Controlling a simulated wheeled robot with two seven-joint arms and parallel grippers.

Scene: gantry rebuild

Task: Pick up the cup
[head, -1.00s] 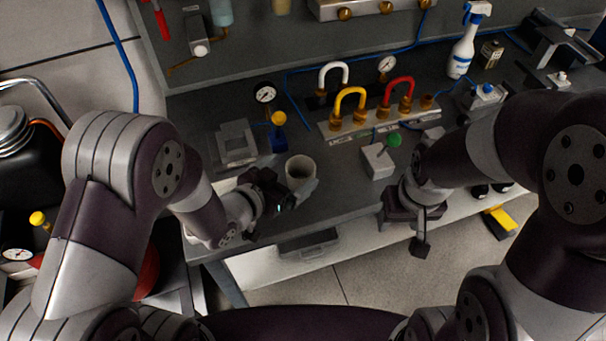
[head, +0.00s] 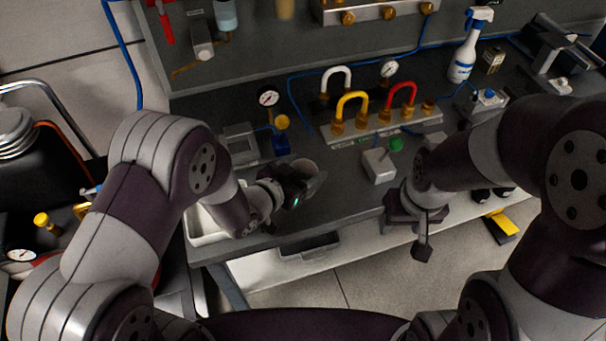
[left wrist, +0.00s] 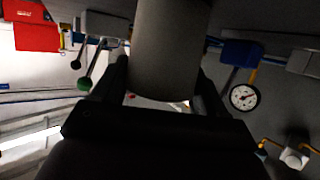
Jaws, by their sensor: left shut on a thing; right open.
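The cup (head: 305,167) is a grey-white cylinder, mostly hidden behind my left gripper in the head view. In the left wrist view the cup (left wrist: 170,50) fills the upper middle, between the two dark fingers. My left gripper (head: 306,184) is shut on the cup over the bench's front part. I cannot tell for sure how far the cup is from the bench top. My right gripper (head: 421,236) is open and empty, in front of the bench's front edge at the right.
A grey block with a green knob (head: 380,165) stands right of the cup. A white tray (head: 203,228) lies at the left. A spray bottle (head: 464,55) stands far right.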

